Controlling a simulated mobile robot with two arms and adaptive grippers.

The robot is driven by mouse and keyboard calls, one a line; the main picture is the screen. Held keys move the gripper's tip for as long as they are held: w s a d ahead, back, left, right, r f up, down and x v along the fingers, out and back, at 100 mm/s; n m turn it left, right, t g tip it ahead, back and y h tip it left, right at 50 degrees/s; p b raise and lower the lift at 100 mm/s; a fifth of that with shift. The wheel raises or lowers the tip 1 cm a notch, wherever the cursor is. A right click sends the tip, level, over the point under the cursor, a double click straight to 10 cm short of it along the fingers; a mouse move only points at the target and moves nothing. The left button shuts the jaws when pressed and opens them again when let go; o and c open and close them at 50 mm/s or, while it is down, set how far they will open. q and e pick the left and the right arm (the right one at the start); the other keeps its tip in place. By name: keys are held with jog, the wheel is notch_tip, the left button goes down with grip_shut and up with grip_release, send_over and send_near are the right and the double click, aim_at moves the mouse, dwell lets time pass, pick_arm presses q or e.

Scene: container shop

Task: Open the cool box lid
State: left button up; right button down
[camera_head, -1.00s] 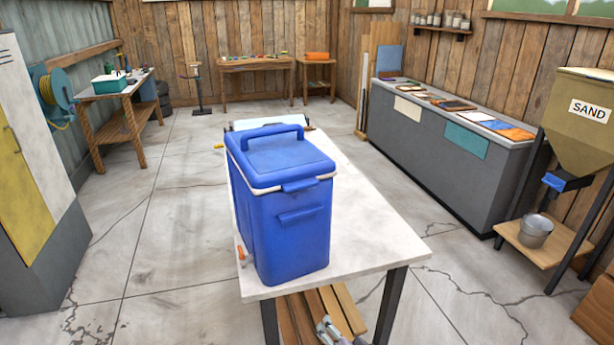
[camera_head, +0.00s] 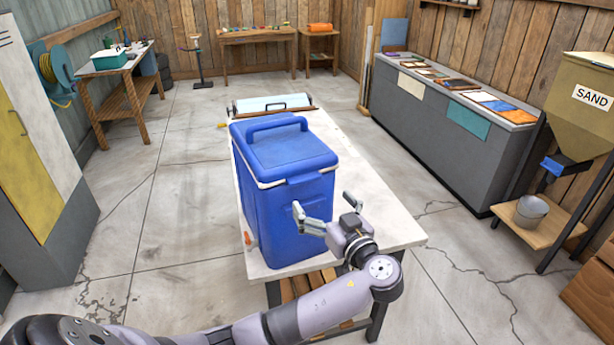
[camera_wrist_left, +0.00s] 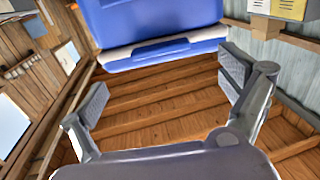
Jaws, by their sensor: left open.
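The blue cool box (camera_head: 262,205) stands upright on the white table (camera_head: 395,232). Its lid (camera_head: 290,153) is shut, with a carry handle (camera_head: 276,122) across the top and a pale rim below. My left gripper (camera_head: 322,204) is open and empty at the front right of the box, below lid height, with one finger overlapping the box front in the picture. I cannot tell whether it touches. The left wrist view shows the box (camera_wrist_left: 155,18) beyond the open fingers (camera_wrist_left: 165,88), with empty space between them. My right gripper is not in view.
A paper-like roll or tray with a handle (camera_head: 270,104) lies behind the box. A grey counter (camera_head: 430,115) with sample tiles stands at the right, near a sand hopper (camera_head: 580,110). A grey-and-yellow cabinet (camera_head: 35,170) stands at the left. The table right of the box is clear.

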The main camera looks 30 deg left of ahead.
aim_at(307, 182)
pick_arm(q)
jog(key=p+x, duration=0.2)
jog(key=x, duration=0.5)
jog(key=shift+w+a+r, duration=0.1)
jog(key=shift+w+a, duration=0.1)
jog(key=shift+a, duration=0.05)
jog(key=shift+w+a+p, duration=0.1)
jog(key=shift+a+p, duration=0.2)
jog(key=shift+p, duration=0.05)
jog(key=shift+w+a, duration=0.1)
jog(key=shift+c, duration=0.6)
jog(key=c, duration=1.6)
jog(key=shift+o, duration=0.2)
